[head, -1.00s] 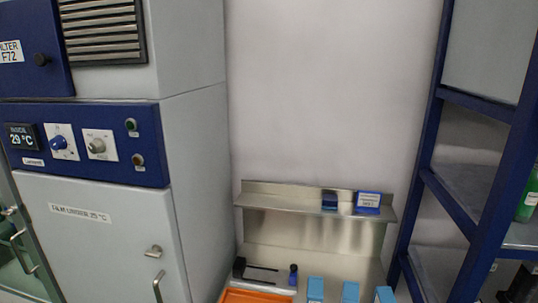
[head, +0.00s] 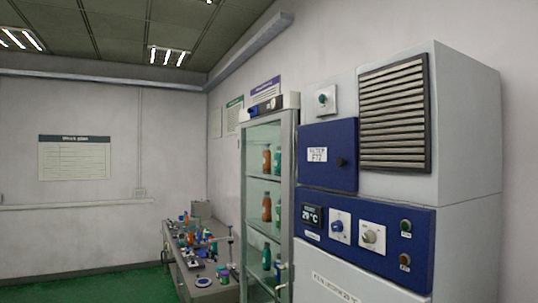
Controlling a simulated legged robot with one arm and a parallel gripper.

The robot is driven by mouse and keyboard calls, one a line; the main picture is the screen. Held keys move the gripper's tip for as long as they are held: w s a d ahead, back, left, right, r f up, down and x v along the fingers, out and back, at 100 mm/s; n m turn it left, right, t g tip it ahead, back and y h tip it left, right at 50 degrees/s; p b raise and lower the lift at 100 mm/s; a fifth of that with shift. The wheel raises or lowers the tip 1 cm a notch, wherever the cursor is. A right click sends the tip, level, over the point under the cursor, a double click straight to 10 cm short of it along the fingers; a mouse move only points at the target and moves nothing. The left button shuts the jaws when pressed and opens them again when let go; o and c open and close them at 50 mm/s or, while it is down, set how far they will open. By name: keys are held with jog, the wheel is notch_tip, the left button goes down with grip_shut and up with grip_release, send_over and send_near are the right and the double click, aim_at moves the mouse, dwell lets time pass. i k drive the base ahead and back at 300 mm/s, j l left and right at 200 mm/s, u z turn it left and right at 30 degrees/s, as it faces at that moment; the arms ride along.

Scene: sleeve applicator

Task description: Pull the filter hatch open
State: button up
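The filter hatch (head: 327,176) is a dark blue square panel with a white filter label (head: 317,155) and a small dark round knob (head: 340,162) near its right side. It is on the upper front of the grey cabinet (head: 468,140), left of a louvred vent (head: 394,114). It looks closed, flush with the cabinet front. My gripper is not in view.
Below the hatch is a blue control panel (head: 380,267) with a display, dials and buttons. A glass-door cabinet (head: 268,190) with bottles stands to its left. A cluttered bench (head: 205,290) is farther back. Green floor (head: 125,285) shows at lower left.

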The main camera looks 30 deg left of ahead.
aim_at(328, 151)
jog(key=u, duration=1.05)
